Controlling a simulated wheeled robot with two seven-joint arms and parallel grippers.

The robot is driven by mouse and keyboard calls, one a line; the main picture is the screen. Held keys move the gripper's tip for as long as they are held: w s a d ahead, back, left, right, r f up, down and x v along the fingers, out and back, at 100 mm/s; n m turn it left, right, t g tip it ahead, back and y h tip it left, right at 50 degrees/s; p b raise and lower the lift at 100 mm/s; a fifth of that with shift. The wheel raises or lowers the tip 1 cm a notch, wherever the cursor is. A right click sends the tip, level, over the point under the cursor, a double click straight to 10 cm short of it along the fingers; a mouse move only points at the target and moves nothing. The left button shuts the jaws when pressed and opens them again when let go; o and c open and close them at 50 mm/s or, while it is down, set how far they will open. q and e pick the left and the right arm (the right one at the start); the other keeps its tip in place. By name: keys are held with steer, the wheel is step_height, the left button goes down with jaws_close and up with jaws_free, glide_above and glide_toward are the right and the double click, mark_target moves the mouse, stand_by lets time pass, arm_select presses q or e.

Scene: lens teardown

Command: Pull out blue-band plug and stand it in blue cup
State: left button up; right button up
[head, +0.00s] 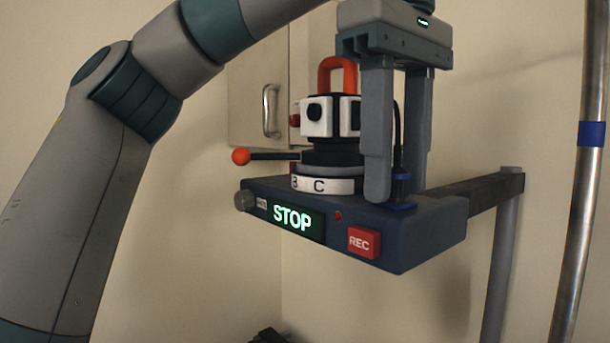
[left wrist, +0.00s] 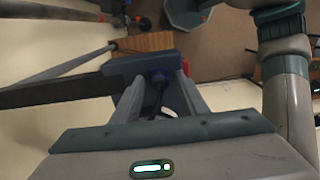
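The blue-band plug (head: 401,204) sits at the right rear of the dark blue device's top, with a black cable rising from it. My left gripper (head: 396,195) points down above the device, its two grey fingers apart, one on either side of the plug and cable. In the left wrist view, the black cable (left wrist: 158,97) runs between the spread fingers, with a gap on each side. The plug's lower end is hidden. I cannot make out a blue cup in either view. My right gripper is not in view.
The dark blue device (head: 430,236) has a STOP display (head: 292,219) and a red REC button (head: 363,243). A white-and-black unit with an orange handle (head: 337,75) stands close left of the fingers. A lever with an orange ball (head: 240,156) sticks out left. A metal pole (head: 580,200) stands at right.

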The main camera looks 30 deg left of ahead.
mark_target(397, 168)
arm_select(q)
steer(key=shift+p, duration=0.4)
stand_by(0.4)
jaws_close()
steer(key=shift+r, duration=0.2)
steer(key=shift+r+p, duration=0.5)
steer(key=shift+r, duration=2.3)
